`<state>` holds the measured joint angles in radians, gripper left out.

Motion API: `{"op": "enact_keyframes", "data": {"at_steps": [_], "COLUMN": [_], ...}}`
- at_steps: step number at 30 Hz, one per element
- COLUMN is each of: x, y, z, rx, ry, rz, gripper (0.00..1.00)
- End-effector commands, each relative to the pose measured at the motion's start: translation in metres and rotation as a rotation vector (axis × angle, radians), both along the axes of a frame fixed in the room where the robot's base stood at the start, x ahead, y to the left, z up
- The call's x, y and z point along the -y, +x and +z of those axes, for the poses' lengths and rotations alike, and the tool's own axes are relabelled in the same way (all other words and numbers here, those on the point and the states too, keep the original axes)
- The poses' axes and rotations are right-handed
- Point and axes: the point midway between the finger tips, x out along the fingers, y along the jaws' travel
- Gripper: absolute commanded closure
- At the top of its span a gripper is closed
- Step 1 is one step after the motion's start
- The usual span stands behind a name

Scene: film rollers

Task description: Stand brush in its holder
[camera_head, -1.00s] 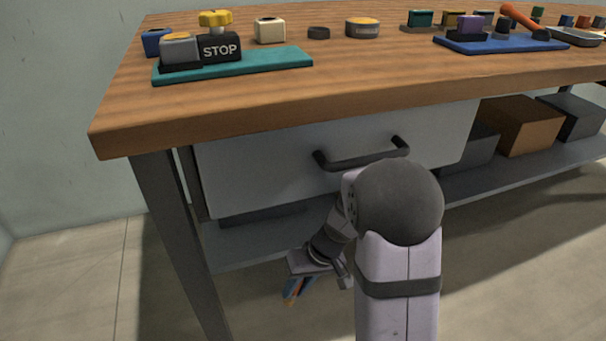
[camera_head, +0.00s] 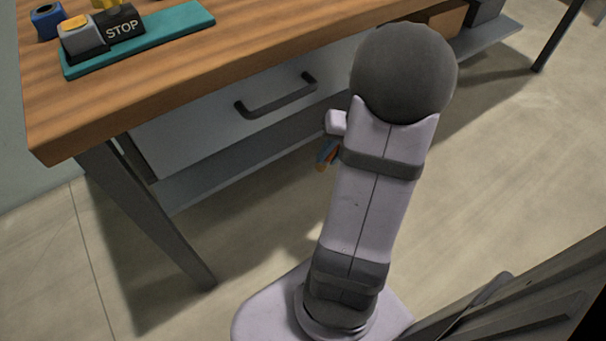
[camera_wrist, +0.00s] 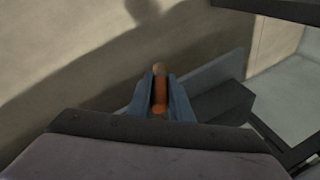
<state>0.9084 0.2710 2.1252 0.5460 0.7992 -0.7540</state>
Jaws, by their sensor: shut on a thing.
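The brush shows only as an orange-brown stick with a tan end (camera_wrist: 160,92) in the wrist view. It stands between the two blue-grey fingers of my gripper (camera_wrist: 158,98), which is shut on it. I cannot tell which part of the brush is gripped. I cannot pick out the brush's holder for certain.
The wooden bench (camera_head: 120,110) has a closed drawer with a dark handle (camera_head: 277,96). On top are a teal board (camera_head: 140,42) with a STOP block (camera_head: 120,27) and a blue block with a dark opening (camera_head: 46,20). Open floor (camera_head: 500,170) lies right of my arm.

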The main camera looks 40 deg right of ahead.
Motion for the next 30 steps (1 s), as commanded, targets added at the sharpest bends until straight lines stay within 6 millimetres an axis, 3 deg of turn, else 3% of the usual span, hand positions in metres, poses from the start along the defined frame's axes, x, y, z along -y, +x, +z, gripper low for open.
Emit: {"op": "enact_keyframes", "data": {"at_steps": [1,6,12,20,30], "x": [0.014,0.047,0.079,0.106,0.117], "y": [-0.003,-0.019,-0.043,-0.079,-0.055], "z": [0.032,0.098,0.174,0.259,0.339], "rx": [0.004,0.002,0.002,0.002,-0.023], "ry": [-0.006,-0.006,-0.004,-0.003,-0.042], "rz": [-0.016,-0.051,-0.089,-0.130,0.113], "gripper": [1.00,1.00,1.00,1.00,1.00]}}
